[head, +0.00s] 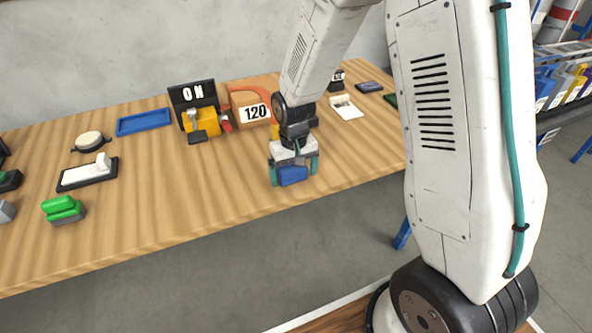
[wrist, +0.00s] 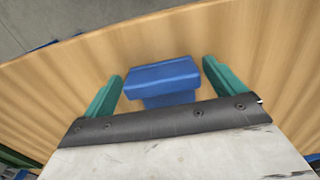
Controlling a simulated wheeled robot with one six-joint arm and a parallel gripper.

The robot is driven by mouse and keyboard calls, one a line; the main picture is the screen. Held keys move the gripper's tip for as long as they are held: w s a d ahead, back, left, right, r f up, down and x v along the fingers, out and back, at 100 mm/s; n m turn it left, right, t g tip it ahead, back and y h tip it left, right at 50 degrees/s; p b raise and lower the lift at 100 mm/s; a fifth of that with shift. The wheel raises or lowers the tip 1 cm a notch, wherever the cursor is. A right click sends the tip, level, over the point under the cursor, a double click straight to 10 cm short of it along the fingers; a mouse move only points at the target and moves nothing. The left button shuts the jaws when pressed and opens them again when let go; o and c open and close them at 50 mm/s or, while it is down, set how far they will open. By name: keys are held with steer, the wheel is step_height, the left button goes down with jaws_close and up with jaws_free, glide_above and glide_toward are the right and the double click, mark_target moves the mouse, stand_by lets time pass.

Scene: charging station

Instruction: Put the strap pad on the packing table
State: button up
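A blue block (head: 292,175) with a stepped shape is at my gripper, near the front edge of the wooden table (head: 215,185). The frames do not label it as the strap pad. My gripper (head: 294,172) points down with one teal finger on each side of the block. In the wrist view the blue block (wrist: 163,78) lies between the two fingertips (wrist: 163,72), with narrow gaps beside it, so the gripper looks open around it. Whether the block rests on the table is hard to tell.
A green block (head: 63,209), a black tray with a white piece (head: 88,174), a blue tray (head: 144,122), a yellow device (head: 203,121) and a "120" sign (head: 254,112) stand on the table. Bare wood lies left of my gripper. A shelf (head: 565,95) stands at the right.

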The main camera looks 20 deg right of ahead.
step_height(320, 180, up, 12)
steer(key=s+d+r, duration=0.1)
steer(key=s+r, duration=0.3)
steer(key=s, duration=0.5)
steer(key=s+d+r, duration=0.1)
steer(key=s+r, duration=0.4)
steer(key=s, duration=0.4)
steer(key=s+d+r+t, duration=0.1)
steer(key=s+d+r, duration=0.1)
steer(key=s+r, duration=0.3)
steer(key=s, duration=0.3)
steer(key=shift+s+r, duration=0.15)
steer(key=shift+s, duration=0.25)
